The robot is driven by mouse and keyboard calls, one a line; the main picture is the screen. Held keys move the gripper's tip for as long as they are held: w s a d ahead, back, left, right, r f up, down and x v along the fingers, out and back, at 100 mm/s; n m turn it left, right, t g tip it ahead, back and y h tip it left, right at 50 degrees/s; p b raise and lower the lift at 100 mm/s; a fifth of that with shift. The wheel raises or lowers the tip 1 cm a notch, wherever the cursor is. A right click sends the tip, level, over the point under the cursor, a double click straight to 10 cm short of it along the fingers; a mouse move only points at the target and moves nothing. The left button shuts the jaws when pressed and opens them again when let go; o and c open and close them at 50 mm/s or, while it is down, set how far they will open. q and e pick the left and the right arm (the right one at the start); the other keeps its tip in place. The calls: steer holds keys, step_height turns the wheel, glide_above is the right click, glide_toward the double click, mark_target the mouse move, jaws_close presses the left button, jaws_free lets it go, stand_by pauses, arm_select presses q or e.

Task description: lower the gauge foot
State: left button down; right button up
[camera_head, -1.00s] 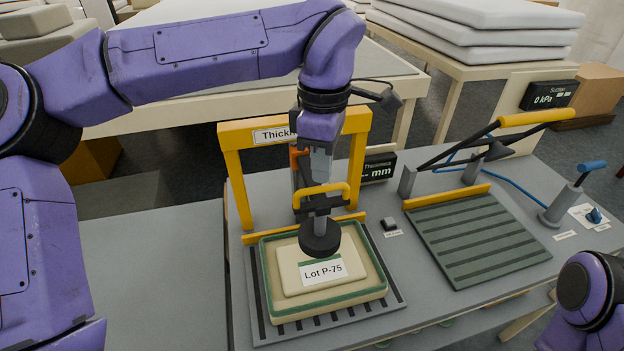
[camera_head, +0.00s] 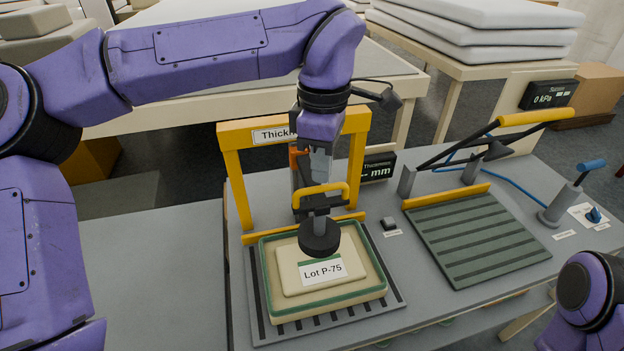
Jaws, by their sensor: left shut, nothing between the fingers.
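The gauge foot (camera_head: 319,238) is a dark round disc on a grey stem under a yellow handle (camera_head: 321,192). It hangs in front of the yellow gauge frame (camera_head: 238,190), over the back part of the pad labelled "Lot P-75" (camera_head: 322,271). I cannot tell whether the disc touches the pad. The pad is cream with a green edge and lies on a slotted plate (camera_head: 262,326). My left gripper (camera_head: 320,178) points down at the handle, shut with nothing between its fingers; its fingertips are partly hidden. My right gripper is not in view; only part of that arm shows at lower right.
The thickness display (camera_head: 379,168) reads "-- mm" behind a small button (camera_head: 389,223). To the right are a green grooved plate (camera_head: 475,237), a press with a yellow lever (camera_head: 535,117) and a blue-handled lever (camera_head: 566,195). The grey table at left (camera_head: 150,270) is clear.

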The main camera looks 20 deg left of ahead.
mark_target(321, 187)
arm_select(q)
steer(key=shift+f, duration=0.1)
steer(key=shift+f+b, duration=1.05)
steer(key=shift+f, duration=0.6)
step_height(321, 187, up, 8)
steer(key=p, duration=0.8)
steer(key=shift+f, duration=0.4)
